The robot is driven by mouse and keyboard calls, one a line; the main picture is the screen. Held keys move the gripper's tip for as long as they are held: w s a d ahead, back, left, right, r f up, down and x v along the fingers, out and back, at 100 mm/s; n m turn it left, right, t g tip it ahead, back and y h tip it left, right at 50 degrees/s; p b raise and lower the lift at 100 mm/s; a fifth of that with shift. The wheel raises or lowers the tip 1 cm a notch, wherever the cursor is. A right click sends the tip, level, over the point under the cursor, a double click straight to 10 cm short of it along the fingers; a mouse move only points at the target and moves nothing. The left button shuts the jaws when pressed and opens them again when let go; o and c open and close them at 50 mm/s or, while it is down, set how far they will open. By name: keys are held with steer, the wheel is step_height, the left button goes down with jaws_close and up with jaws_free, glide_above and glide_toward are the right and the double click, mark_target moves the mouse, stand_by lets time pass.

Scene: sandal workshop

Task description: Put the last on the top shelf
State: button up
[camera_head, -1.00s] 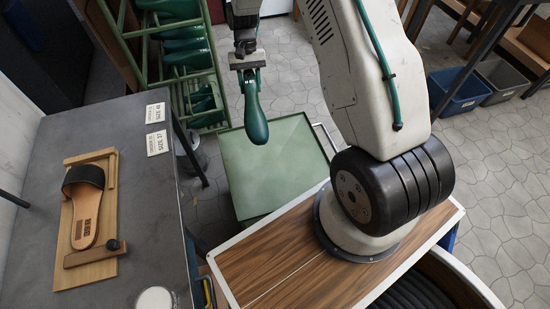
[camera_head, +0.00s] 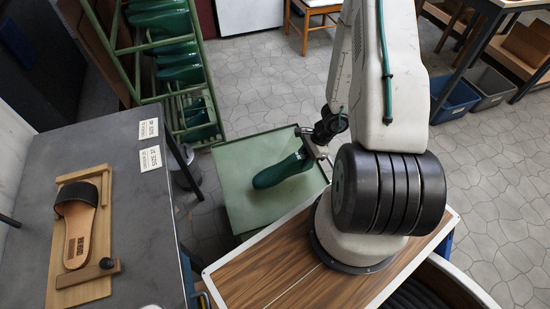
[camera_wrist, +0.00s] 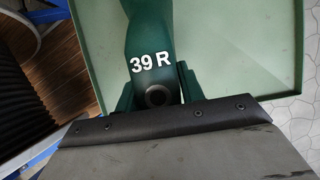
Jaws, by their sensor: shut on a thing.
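The green shoe last (camera_head: 284,170) is held by my gripper (camera_head: 312,148) in the head view, over the pale green tray surface (camera_head: 240,155). It points to the left, lying roughly level; I cannot tell whether it touches the surface below. In the wrist view the last (camera_wrist: 150,50) carries the white marking "39 R", and my gripper's jaws (camera_wrist: 160,90) are shut around its heel end. A green rack (camera_head: 147,48) stands at the back left, with several green lasts (camera_head: 178,50) on its shelves. Its top shelf is not clearly visible.
A grey workbench (camera_head: 130,230) at the left bears a sandal (camera_head: 77,225) on a wooden board (camera_head: 82,285) and two label cards (camera_head: 149,158). Blue and grey bins (camera_head: 490,87) stand at the right. A wooden stool (camera_head: 312,15) is at the back. Tiled floor lies open between.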

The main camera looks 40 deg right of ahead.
steer(key=w, duration=0.4)
steer(key=w+f, duration=0.1)
steer(key=w, duration=0.9)
steer(key=shift+w+d+f, duration=0.2)
steer(key=shift+d+f, duration=0.15)
steer(key=shift+f, duration=0.05)
step_height(320, 180, down, 3)
steer(key=shift+f, duration=0.1)
steer(key=o, duration=1)
steer(key=shift+c, duration=0.2)
